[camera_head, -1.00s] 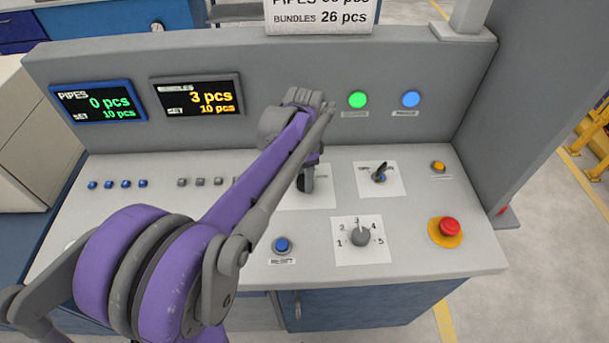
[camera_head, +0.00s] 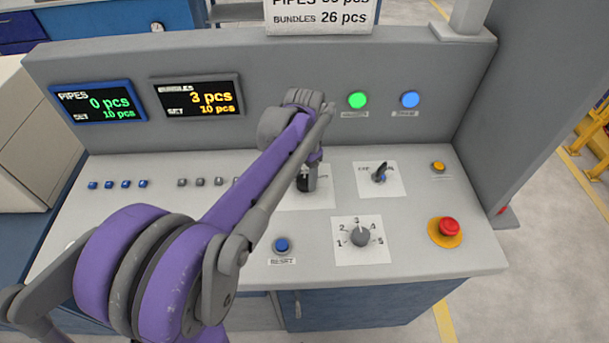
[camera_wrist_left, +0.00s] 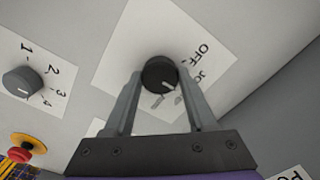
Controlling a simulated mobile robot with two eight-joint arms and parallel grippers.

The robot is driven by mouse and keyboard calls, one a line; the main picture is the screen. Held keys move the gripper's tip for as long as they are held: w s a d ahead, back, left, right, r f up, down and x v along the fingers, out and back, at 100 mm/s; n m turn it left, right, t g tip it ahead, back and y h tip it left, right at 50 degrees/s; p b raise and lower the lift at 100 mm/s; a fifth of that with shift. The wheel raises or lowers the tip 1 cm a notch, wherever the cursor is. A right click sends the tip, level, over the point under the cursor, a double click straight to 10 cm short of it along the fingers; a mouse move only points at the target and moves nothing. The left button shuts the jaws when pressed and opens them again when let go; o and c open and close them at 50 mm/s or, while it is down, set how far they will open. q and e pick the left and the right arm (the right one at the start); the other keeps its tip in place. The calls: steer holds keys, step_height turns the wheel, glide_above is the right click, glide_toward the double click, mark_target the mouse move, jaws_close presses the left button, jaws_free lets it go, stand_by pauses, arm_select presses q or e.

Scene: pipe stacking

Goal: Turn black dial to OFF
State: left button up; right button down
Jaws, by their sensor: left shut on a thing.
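The black dial (camera_wrist_left: 157,70) sits on a white label plate (camera_wrist_left: 127,50) in the left wrist view. The word OFF is printed on the plate to the upper right of the dial. The dial's white mark is on its lower right side, not facing the OFF word. My left gripper (camera_wrist_left: 160,80) is shut on the dial, one finger on each side. In the head view my left gripper (camera_head: 307,180) reaches down to the panel, and the arm hides most of the dial and its plate. My right gripper is not in view.
The panel (camera_head: 420,265) also holds a grey numbered dial (camera_head: 361,237), a black selector switch (camera_head: 379,173), a blue reset button (camera_head: 282,245), a red stop button (camera_head: 449,227) and a yellow button (camera_head: 438,166). An upright panel with two displays stands behind.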

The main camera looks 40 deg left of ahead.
mark_target(305, 180)
arm_select(q)
steer(key=n, duration=1.1)
steer(key=shift+n, duration=0.4)
stand_by(0.3)
steer(key=o, duration=1.4)
step_height(305, 180, up, 11)
steer(key=shift+f+p, duration=0.1)
steer(key=shift+p, duration=0.4)
steer(key=shift+d, duration=0.1)
